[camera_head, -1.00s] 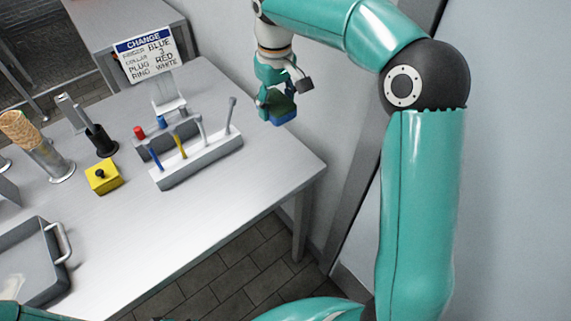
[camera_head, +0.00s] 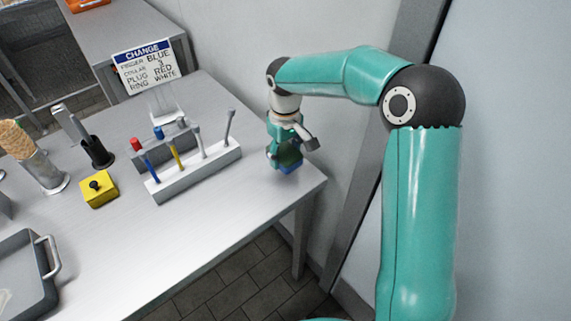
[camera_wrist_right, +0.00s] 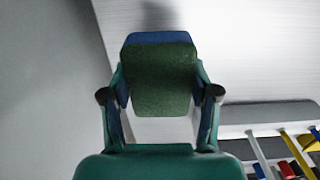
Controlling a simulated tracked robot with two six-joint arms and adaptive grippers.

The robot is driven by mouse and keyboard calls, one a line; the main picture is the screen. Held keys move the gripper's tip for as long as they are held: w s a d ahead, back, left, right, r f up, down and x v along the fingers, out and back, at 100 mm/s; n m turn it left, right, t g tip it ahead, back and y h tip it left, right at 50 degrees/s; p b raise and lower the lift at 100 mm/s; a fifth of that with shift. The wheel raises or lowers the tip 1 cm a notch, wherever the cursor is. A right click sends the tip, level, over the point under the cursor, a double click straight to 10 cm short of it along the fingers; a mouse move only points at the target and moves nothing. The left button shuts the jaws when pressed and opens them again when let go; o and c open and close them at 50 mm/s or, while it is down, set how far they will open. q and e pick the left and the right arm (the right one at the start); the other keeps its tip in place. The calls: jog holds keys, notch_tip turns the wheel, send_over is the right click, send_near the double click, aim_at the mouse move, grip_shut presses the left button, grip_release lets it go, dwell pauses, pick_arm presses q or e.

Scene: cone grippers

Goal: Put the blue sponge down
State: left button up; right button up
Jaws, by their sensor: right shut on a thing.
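The blue sponge (camera_head: 290,166) has a dark green face, which fills the middle of the right wrist view (camera_wrist_right: 160,80) with a blue edge along its top. My right gripper (camera_head: 285,154) is shut on it, with one finger on each side in the right wrist view (camera_wrist_right: 160,97). The sponge hangs over the right back end of the grey table (camera_head: 235,215), near the wall. A shadow lies on the tabletop beyond it in the right wrist view. I cannot tell how small the gap to the table is. My left gripper is not in view.
A white rack (camera_head: 198,174) with several coloured rods stands left of the sponge. Behind it is a sign (camera_head: 148,66). A yellow block with a black knob (camera_head: 99,189) and a grey tray (camera_head: 28,262) are farther left. The tabletop's front right is bare.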

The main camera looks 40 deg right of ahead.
aim_at(285, 152)
jog(key=shift+f, duration=2.1)
jog(key=shift+f, duration=0.1)
jog(key=o, duration=1.2)
jog(key=shift+r, duration=0.2)
notch_tip(285, 152, up, 12)
jog(key=shift+f+p, duration=0.1)
jog(key=shift+p, duration=0.2)
